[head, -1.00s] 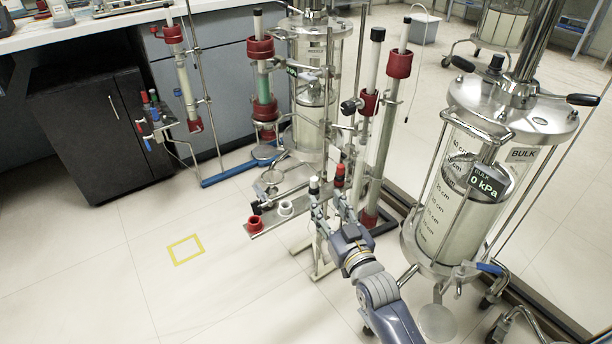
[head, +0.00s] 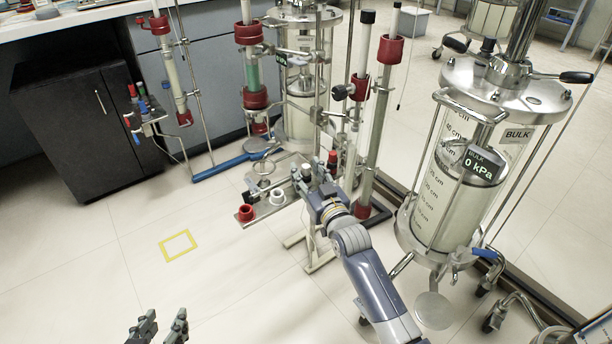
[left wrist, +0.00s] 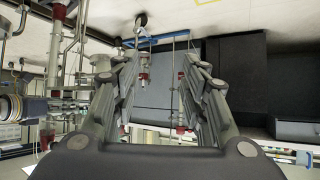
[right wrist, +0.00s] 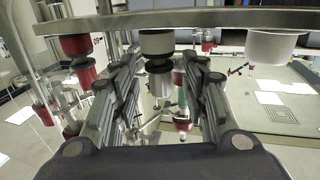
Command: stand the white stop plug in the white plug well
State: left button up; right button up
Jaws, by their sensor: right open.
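The white stop plug (right wrist: 157,43) shows in the right wrist view, which is upside down, as a pale collar with a dark band and metal part. It stands on the metal shelf (right wrist: 200,18). My right gripper (right wrist: 157,72) is open, its fingers on either side of the plug. In the head view my right gripper (head: 312,184) largely hides the plug. The white plug well (head: 277,197) sits on the shelf left of this gripper, its round opening up and seemingly empty; it also shows in the right wrist view (right wrist: 272,46). My left gripper (head: 165,322) is open and empty, low over the floor.
A red well (head: 245,213) sits left of the white one. A red plug (head: 333,160) stands right of the white plug. Glass columns and rods crowd behind the shelf. A bulk tank (head: 470,180) stands at right. Floor around the yellow square (head: 178,246) is clear.

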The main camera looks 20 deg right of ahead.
jog(key=shift+w, duration=0.5)
pick_arm(q)
jog(key=shift+w+d+r+t, duration=0.25)
jog(key=shift+w+r+t, duration=0.25)
jog(key=shift+r, duration=0.15)
pick_arm(e)
jog(key=c, duration=0.9)
pick_arm(q)
jog(key=shift+s+f, duration=0.1)
pick_arm(e)
jog(key=shift+r, duration=0.2)
